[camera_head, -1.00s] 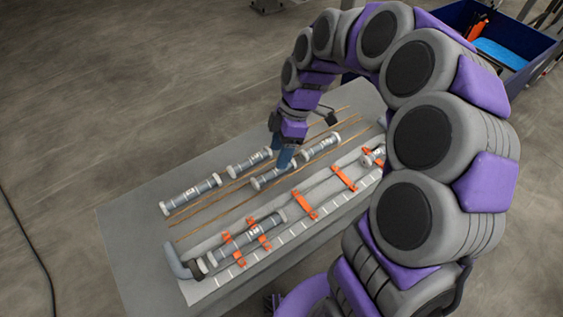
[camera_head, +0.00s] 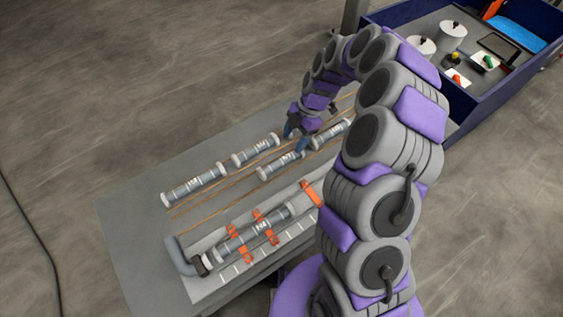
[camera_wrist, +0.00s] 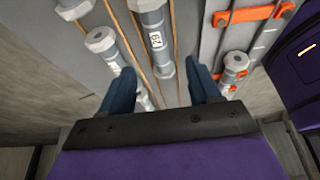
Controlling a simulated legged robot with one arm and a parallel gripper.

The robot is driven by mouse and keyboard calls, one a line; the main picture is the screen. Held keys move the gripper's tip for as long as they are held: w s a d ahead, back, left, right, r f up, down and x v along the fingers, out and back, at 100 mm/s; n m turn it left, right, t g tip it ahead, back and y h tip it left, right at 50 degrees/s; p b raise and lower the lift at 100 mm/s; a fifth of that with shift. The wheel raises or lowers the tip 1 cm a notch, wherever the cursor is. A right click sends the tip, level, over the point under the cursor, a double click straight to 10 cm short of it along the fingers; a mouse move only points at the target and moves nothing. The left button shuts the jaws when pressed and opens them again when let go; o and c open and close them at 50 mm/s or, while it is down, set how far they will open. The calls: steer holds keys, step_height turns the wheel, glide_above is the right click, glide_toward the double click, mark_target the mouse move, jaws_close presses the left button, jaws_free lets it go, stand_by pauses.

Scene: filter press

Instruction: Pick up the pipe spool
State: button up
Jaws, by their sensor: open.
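Several grey pipe spools with pale end flanges lie in two rows on the grey table: a long one (camera_head: 192,186) at left, others at the back (camera_head: 255,150), in the middle (camera_head: 280,165) and toward the right (camera_head: 332,133). Another spool (camera_head: 252,232) lies in the orange clips of the front fixture. My gripper (camera_head: 297,142) is open, its blue fingers near the right end of the middle spool. In the wrist view, a spool with a white label (camera_wrist: 155,38) lies between the open fingers (camera_wrist: 161,84); contact cannot be told.
Thin copper-coloured rods (camera_head: 222,190) run along the table. A bent grey pipe (camera_head: 178,257) ends the front fixture at left. A blue bin (camera_head: 474,97) with canisters and small parts stands at right, behind my arm. The table's left end is bare.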

mark_target(282, 159)
steer(key=b+x, duration=0.1)
steer(key=x, duration=0.4)
steer(key=b+x, duration=0.1)
steer(key=x, duration=0.4)
steer(key=shift+a, duration=0.3)
steer(key=shift+w, duration=0.1)
jaws_close()
